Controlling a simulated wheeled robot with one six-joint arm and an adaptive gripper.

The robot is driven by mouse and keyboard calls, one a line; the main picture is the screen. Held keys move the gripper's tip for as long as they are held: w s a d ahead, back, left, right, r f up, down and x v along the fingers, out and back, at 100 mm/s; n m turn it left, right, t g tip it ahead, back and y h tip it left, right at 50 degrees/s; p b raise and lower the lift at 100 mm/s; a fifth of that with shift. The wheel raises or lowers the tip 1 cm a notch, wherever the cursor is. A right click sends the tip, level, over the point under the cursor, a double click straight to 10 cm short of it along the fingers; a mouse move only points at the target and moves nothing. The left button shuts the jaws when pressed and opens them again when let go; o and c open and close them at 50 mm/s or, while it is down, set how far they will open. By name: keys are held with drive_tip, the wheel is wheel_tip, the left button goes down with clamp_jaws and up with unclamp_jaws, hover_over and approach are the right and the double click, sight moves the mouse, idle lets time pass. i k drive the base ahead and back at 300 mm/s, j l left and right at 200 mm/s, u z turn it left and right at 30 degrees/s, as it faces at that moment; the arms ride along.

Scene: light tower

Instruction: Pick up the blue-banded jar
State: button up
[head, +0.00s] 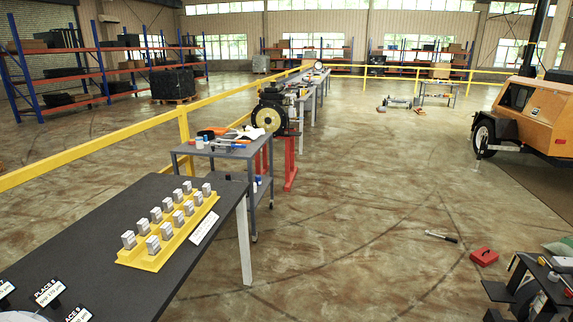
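A small whitish jar-like item with some blue on it (199,143) stands near the front left of the grey cart's top (222,153). It is too small for me to tell whether the blue is a band. More small white and blue items (258,181) sit on the cart's lower shelf, partly hidden. I cannot tell which of these is the blue-banded jar. My gripper is not in view.
A dark table (105,228) at front left holds a yellow rack (165,238) of grey blocks and small signs. A yellow railing (90,150) runs behind. Open floor lies to the right, with a red box (484,257) and a dark-handled tool (441,237).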

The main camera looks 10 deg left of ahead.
sight(199, 141)
drive_tip(key=i, duration=1.75)
drive_tip(key=i+l+u, duration=0.1)
drive_tip(key=i, duration=1.7)
drive_tip(key=i+l+u, duration=0.1)
drive_tip(key=i+u, duration=0.3)
drive_tip(key=i+l+u, duration=0.2)
drive_tip(key=i+u, duration=0.2)
drive_tip(key=i+l+u, duration=0.65)
drive_tip(key=u, duration=0.15)
drive_tip(key=i+l+u, duration=0.15)
drive_tip(key=l+u, duration=0.25)
drive_tip(key=l, duration=0.2)
drive_tip(key=i+l+u, duration=0.15)
drive_tip(key=l+u, duration=0.2)
drive_tip(key=l, duration=0.25)
drive_tip(key=l+u, duration=0.4)
drive_tip(key=l, duration=0.2)
drive_tip(key=l+u, duration=0.4)
drive_tip(key=l, duration=0.2)
drive_tip(key=l+u, duration=0.1)
drive_tip(key=l, duration=0.15)
drive_tip(key=i+l, duration=0.1)
drive_tip(key=l, duration=0.25)
drive_tip(key=i+l, duration=0.15)
drive_tip(key=l, duration=0.15)
